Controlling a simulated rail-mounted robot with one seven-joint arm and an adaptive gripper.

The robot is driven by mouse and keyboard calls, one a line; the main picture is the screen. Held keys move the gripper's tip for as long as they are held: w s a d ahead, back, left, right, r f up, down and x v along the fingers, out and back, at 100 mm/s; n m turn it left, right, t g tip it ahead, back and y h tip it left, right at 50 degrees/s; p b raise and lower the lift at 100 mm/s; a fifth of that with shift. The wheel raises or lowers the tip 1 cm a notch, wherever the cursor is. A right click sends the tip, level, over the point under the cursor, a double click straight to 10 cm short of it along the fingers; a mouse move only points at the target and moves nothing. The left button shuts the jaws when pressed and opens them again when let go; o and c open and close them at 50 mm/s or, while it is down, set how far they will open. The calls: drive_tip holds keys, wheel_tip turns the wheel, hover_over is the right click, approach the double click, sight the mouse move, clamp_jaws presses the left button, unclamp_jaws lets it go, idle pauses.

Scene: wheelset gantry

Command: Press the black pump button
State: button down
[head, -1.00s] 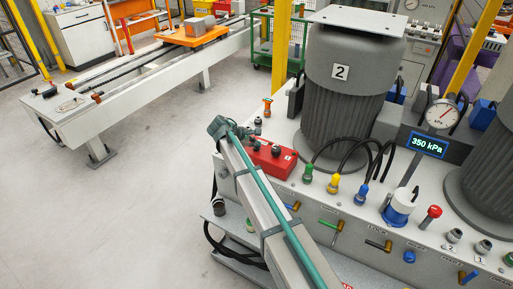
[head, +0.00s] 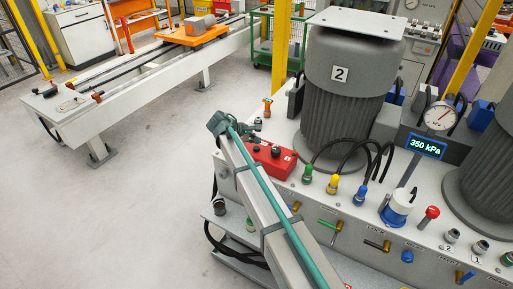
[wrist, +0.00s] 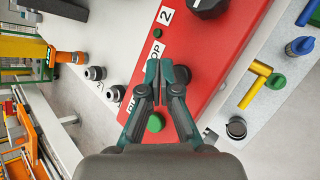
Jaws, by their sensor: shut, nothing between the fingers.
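The red control box (head: 272,160) sits on the left end of the grey bench in the head view. In the wrist view the red panel (wrist: 228,45) fills the middle, with a green button (wrist: 157,34) near the top and another green button (wrist: 155,122) lower down. A dark round button (wrist: 184,73) shows beside the right fingertip, partly covered by it. A large black knob (wrist: 208,6) is at the top edge. My gripper (wrist: 166,68) is shut and empty, its fingertips over the panel; I cannot tell whether they touch it. The fingers hide part of the white label.
Grey connectors (wrist: 95,73) stand left of the panel; a yellow-handled valve (wrist: 257,82) and a blue fitting (wrist: 299,46) are to its right. In the head view, motor 2 (head: 345,90) and a gauge with a 350 kPa display (head: 426,145) stand behind and right. The floor at left is clear.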

sight(256, 148)
drive_tip(key=shift+r+p, duration=1)
drive_tip(key=shift+r, duration=1.1)
drive_tip(key=shift+f, duration=0.1)
